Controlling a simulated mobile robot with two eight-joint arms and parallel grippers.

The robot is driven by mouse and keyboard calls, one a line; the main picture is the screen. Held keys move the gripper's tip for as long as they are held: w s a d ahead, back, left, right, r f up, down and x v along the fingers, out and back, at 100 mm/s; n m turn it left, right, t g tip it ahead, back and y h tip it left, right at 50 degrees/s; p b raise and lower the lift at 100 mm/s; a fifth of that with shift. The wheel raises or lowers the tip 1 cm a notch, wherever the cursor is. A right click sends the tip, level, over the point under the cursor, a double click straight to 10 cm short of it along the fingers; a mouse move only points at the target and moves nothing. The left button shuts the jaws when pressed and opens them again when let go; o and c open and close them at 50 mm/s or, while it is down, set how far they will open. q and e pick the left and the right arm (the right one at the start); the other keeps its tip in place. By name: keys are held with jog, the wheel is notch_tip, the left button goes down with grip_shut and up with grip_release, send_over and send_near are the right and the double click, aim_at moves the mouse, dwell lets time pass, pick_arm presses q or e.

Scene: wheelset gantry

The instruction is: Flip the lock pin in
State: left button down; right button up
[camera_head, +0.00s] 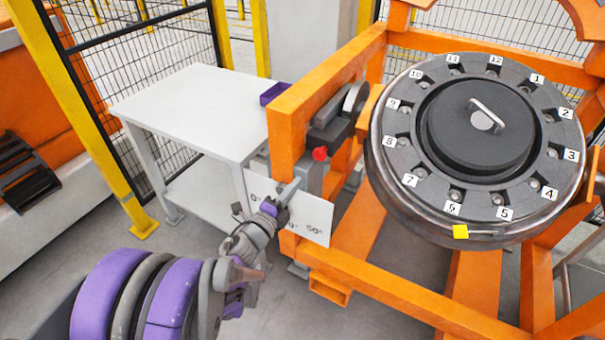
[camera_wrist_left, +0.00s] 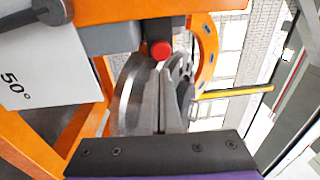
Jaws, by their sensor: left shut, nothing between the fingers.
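A red round knob (camera_head: 320,153), which looks like the end of the lock pin, sticks out from a grey block (camera_head: 309,174) on the orange gantry post. In the left wrist view the red knob (camera_wrist_left: 161,50) is just beyond my fingertips. My left gripper (camera_head: 290,188) is shut and empty, in front of a white angle plate (camera_head: 318,220), below and left of the knob. Its closed fingers (camera_wrist_left: 163,78) point toward the knob, and I cannot tell whether they touch it. My right gripper is not in view.
The orange gantry frame (camera_head: 375,285) carries a large round wheel (camera_head: 480,140) with numbered bolts and a yellow mark. A white table (camera_head: 190,110) with a purple bin (camera_head: 274,94) stands behind my left arm. The orange post (camera_head: 287,125) is close to my gripper.

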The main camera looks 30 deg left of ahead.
pick_arm(q)
jog(key=shift+s+f, duration=0.1)
jog(key=shift+s, duration=1.95)
jog(key=s+d+f+n+g, duration=0.5)
jog(key=s+d+n+g, duration=0.2)
jog(key=s+d+n, duration=0.15)
jog(key=s+d+f+n+g, duration=0.5)
jog(key=s+d+n+g, duration=0.1)
jog(key=s+d+n, duration=0.3)
notch_tip(320, 180, up, 16)
jog(key=h+p, duration=0.1)
jog(key=p, duration=1.3)
jog(key=shift+p, duration=0.3)
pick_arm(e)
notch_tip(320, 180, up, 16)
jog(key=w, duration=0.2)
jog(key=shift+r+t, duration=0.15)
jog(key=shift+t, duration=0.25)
